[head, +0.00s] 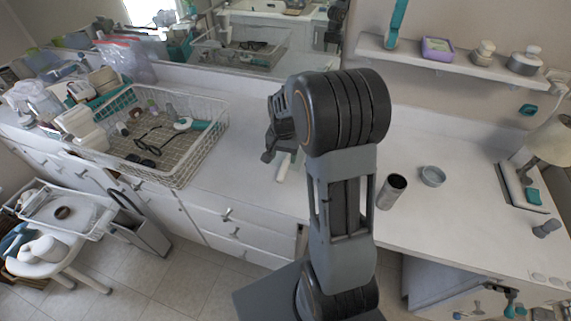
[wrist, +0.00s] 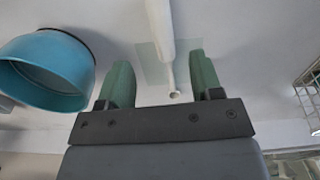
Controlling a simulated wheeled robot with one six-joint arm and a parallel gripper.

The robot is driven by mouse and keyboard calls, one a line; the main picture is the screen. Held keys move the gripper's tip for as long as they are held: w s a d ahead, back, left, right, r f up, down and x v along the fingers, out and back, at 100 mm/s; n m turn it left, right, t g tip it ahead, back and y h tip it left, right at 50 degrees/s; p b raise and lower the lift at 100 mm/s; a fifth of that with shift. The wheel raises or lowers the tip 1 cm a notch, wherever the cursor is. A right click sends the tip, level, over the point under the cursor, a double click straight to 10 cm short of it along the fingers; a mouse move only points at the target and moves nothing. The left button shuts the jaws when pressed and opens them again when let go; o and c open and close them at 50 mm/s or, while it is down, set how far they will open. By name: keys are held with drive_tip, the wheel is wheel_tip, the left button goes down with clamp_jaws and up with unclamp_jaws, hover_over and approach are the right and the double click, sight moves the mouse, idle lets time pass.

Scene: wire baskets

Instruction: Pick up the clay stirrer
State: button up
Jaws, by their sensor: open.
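A pale, slim, stick-like piece, which I take as the clay stirrer (wrist: 161,35), lies on the white counter. In the wrist view it runs from the top edge to a narrow round end between my fingers. In the head view a pale piece (head: 283,168) shows on the counter just below my gripper (head: 270,150); it looks like the same thing. My gripper (wrist: 160,65) is open, with one green finger on each side of the stirrer and a gap on both sides. Whether the fingertips are level with it is hard to tell.
A teal cup-like vessel (wrist: 50,70) is close to the left finger in the wrist view. A wire basket (head: 205,130) with several things stands left on the counter. A dark open can (head: 391,190) and a small grey bowl (head: 432,176) stand right of my arm.

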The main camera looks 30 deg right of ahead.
sight(283, 169)
drive_tip(key=shift+w+f+p, duration=0.15)
drive_tip(key=shift+f+p, duration=0.2)
drive_tip(key=shift+f, duration=3.6)
drive_tip(key=c, duration=1)
drive_tip(key=shift+r, duration=0.1)
